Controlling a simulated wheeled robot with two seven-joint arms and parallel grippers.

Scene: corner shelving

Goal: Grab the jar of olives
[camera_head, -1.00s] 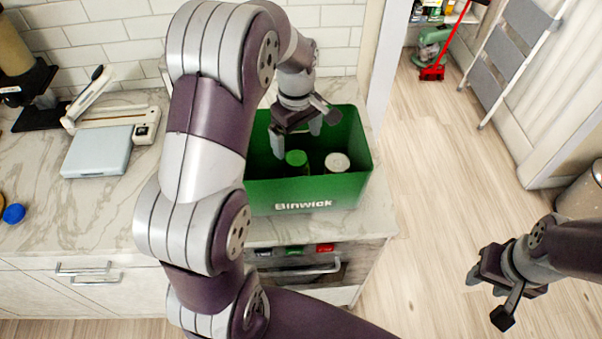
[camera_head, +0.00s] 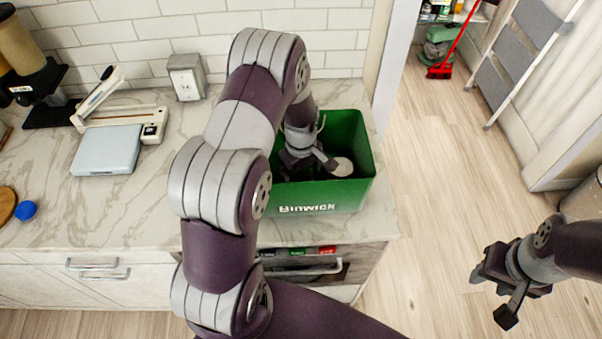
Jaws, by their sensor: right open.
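A green bin (camera_head: 345,197) marked "Binwick" stands on the marble counter. My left gripper (camera_head: 302,172) reaches down into the bin on its left side, and its fingertips are hidden behind the bin's front wall and the hand. The green-lidded jar seen there earlier is now hidden under this gripper, so I cannot tell whether the fingers hold it. A jar with a pale lid (camera_head: 339,166) stands in the bin just right of the gripper. I cannot tell which jar holds olives. My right gripper (camera_head: 490,296) is open and empty over the floor at the right.

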